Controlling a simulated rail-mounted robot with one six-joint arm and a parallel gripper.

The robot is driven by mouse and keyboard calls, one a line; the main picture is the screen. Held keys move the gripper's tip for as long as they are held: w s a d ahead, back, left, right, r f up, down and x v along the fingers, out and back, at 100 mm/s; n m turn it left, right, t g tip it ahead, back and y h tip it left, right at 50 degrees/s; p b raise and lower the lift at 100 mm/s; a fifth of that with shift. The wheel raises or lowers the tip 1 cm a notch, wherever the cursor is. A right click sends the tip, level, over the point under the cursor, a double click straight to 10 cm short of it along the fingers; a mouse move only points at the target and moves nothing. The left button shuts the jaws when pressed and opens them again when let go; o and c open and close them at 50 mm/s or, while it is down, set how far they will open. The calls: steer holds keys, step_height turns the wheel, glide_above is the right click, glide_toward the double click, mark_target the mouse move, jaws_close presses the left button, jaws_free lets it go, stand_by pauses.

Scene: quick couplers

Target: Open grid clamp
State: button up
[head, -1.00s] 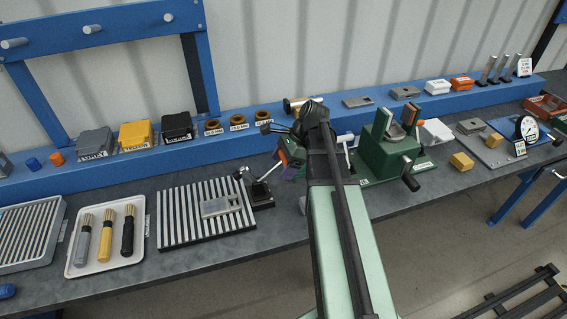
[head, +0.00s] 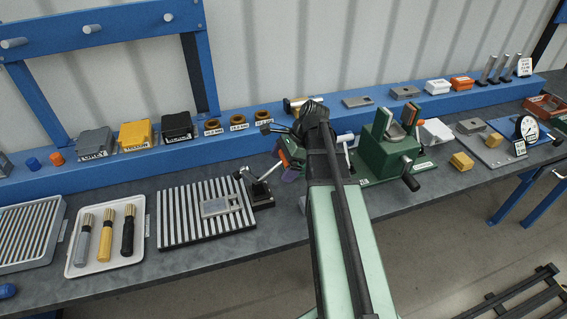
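The grid plate (head: 172,228), black and white striped, lies on the bench left of the middle. A flat grey metal plate (head: 214,208) with a hole lies on it. The black clamp (head: 262,196) with a raised lever stands at the grid's right edge, beside the grey plate. I cannot tell whether it presses on the plate. My gripper (head: 287,160) is right of and a little beyond the clamp, apart from it. My arm hides most of it, and the fingers are not clear.
A white tray (head: 73,268) with several handled tools lies left of the grid. A green vise (head: 385,145) stands right of my arm. Boxes and brown rings (head: 239,121) line the blue back rail (head: 280,117). The bench in front of the clamp is clear.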

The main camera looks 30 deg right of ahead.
steer(key=shift+r, duration=0.1)
steer(key=p+v, duration=0.9)
steer(key=v, duration=0.1)
steer(key=shift+d+r, duration=0.2)
steer(key=shift+d, duration=0.05)
steer(key=shift+c, duration=0.2)
